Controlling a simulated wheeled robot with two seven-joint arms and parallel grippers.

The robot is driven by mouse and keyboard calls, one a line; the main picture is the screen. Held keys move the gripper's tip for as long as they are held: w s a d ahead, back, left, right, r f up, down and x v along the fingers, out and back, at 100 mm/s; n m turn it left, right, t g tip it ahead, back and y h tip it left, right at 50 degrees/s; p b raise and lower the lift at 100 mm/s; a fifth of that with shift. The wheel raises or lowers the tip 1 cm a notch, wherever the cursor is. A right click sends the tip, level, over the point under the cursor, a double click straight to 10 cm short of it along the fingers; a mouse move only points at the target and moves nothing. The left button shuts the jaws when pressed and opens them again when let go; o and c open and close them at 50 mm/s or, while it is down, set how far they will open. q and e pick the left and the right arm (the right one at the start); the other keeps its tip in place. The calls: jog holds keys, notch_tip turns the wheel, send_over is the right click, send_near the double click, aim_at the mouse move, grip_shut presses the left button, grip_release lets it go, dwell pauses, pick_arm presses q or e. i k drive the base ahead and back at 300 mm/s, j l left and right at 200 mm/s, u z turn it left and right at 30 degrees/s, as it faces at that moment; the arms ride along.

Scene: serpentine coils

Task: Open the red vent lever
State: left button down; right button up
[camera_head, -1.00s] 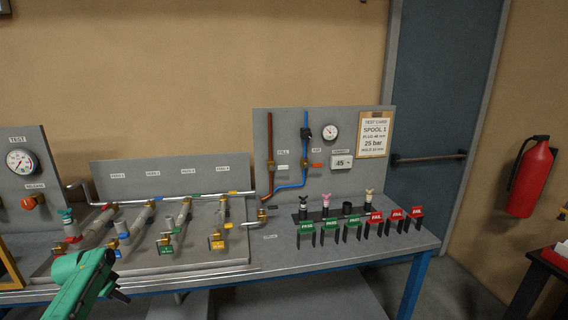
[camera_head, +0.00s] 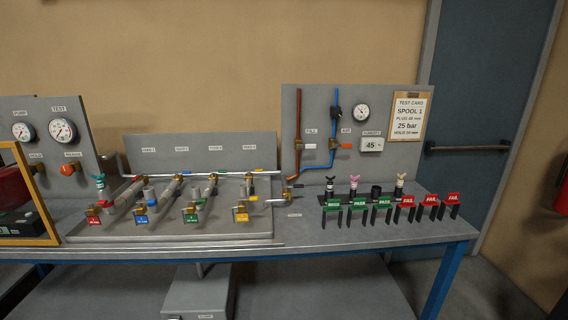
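The row of pipe coils (camera_head: 125,206) lies on the bench at left, with red (camera_head: 95,220), blue (camera_head: 140,218), green (camera_head: 190,217) and yellow (camera_head: 241,217) tags at the front ends. A small red piece (camera_head: 127,178) shows on the rear pipe behind the red-tagged coil. Another red part (camera_head: 101,192) sits under a teal-topped fitting (camera_head: 99,179) by that coil. Which red part is the vent lever, and its exact position, are too small to tell. Neither of my grippers is in view.
A gauge panel (camera_head: 84,105) stands at far left, behind an orange-framed case (camera_head: 12,175). A fill and air panel (camera_head: 312,100) stands at right. Pass and fail tag stands (camera_head: 357,205) line the front right. The bench front edge (camera_head: 330,248) is clear.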

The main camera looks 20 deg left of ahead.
aim_at(101, 201)
jog(key=u, duration=1.9)
